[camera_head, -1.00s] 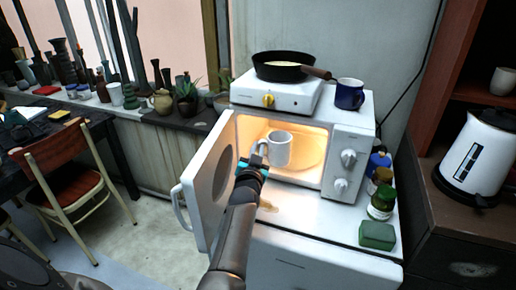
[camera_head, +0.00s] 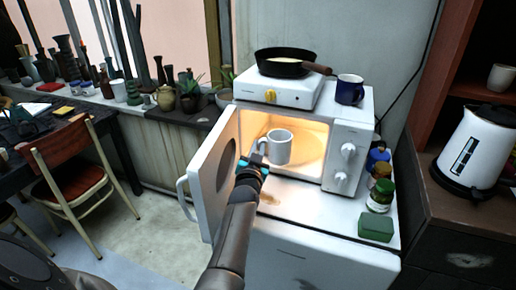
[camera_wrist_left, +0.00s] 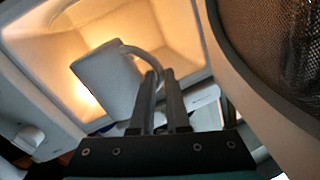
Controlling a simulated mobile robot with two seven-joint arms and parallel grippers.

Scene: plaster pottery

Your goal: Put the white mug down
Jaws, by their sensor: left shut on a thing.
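The white mug (camera_head: 281,146) is upright inside the lit, open microwave (camera_head: 352,138), near its front opening. In the left wrist view the mug (camera_wrist_left: 104,82) shows with its handle between my fingers. My left gripper (camera_head: 258,152) is shut on the mug's handle, at the mug's left side. It also shows in the left wrist view (camera_wrist_left: 160,102). I cannot tell whether the mug's base touches the microwave floor. My right gripper is not in view.
The microwave door (camera_head: 213,172) stands open on the left, close to my left arm. A hot plate (camera_head: 292,92) with a black pan (camera_head: 285,63) and a blue mug (camera_head: 350,90) are on top. Jars (camera_head: 380,194) and a green block (camera_head: 376,228) stand at the right.

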